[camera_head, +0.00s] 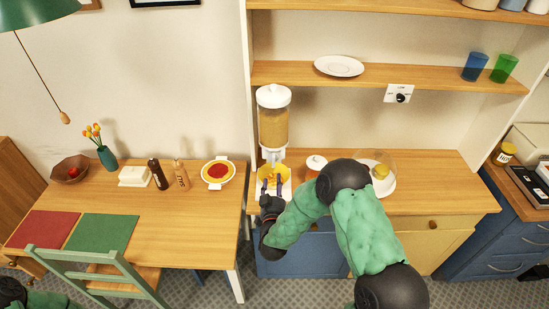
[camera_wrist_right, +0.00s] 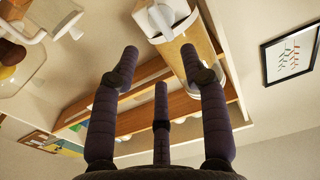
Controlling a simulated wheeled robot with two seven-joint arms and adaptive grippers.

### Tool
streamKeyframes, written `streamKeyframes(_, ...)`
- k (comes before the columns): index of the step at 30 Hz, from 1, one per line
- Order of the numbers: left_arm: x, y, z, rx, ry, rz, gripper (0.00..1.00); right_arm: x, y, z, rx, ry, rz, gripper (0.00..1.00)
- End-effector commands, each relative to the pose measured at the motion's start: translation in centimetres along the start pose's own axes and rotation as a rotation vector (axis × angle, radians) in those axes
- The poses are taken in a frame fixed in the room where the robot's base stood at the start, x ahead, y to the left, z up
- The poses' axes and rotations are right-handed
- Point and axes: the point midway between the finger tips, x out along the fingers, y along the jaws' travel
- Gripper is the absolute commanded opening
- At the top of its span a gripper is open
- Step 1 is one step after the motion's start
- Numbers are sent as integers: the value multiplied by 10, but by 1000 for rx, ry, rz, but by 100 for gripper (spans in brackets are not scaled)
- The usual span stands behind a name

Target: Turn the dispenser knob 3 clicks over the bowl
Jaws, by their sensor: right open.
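The dispenser (camera_head: 273,128) stands on the sideboard, a clear cylinder of tan food with a white lid and a white lower part. In the right wrist view the dispenser (camera_wrist_right: 200,58) shows tilted beyond the fingers. Its knob is not clear in either view. My right gripper (camera_head: 271,184) is in front of the bowl, below the spout, with dark fingers pointing towards the dispenser. Its fingers (camera_wrist_right: 160,75) are spread and empty in the wrist view. My left gripper is not in view.
Right of the dispenser are a white lidded jar (camera_head: 316,162) and a glass dome (camera_head: 377,168), close to my right arm. A shelf (camera_head: 290,73) with a plate (camera_head: 339,66) runs above. The table (camera_head: 170,228) at left holds a plate of red food (camera_head: 218,171) and bottles.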

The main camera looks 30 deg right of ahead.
Motion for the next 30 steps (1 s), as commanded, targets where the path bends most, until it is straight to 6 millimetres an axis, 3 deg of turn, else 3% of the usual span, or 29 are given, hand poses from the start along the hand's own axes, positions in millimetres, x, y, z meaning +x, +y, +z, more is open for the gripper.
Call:
streamKeyframes(5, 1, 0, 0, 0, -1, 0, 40, 18, 0, 1, 0, 2, 1, 45)
streamKeyframes(18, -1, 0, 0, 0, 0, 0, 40, 90, 0, 1, 1, 0, 1, 45)
streamKeyframes(30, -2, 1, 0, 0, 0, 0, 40, 106, 0, 1, 1, 0, -2, 45)
